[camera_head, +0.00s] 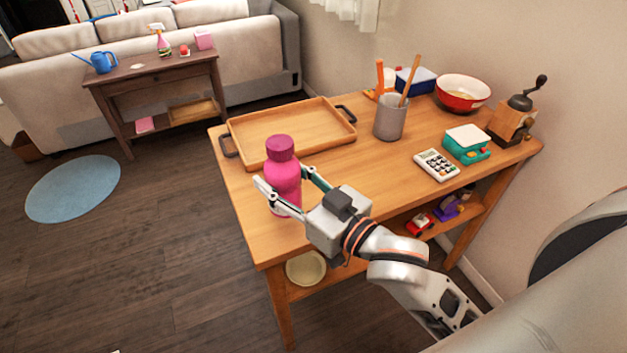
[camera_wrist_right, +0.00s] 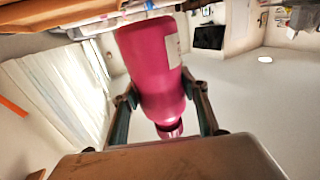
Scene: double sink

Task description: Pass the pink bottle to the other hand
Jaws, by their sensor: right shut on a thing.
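The pink bottle (camera_head: 284,168), with a darker magenta cap, is upright over the front left part of the wooden table in the head view. My right gripper (camera_head: 283,180) is shut on its body, one finger on each side. In the right wrist view the bottle (camera_wrist_right: 152,62) shows upside down between the two fingers (camera_wrist_right: 158,98), with a pale label on its side. I cannot tell whether its base touches the table. My left gripper is not in view.
A wooden tray (camera_head: 234,130) with dark handles lies just behind the bottle. The tabletop between bottle and calculator is clear.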

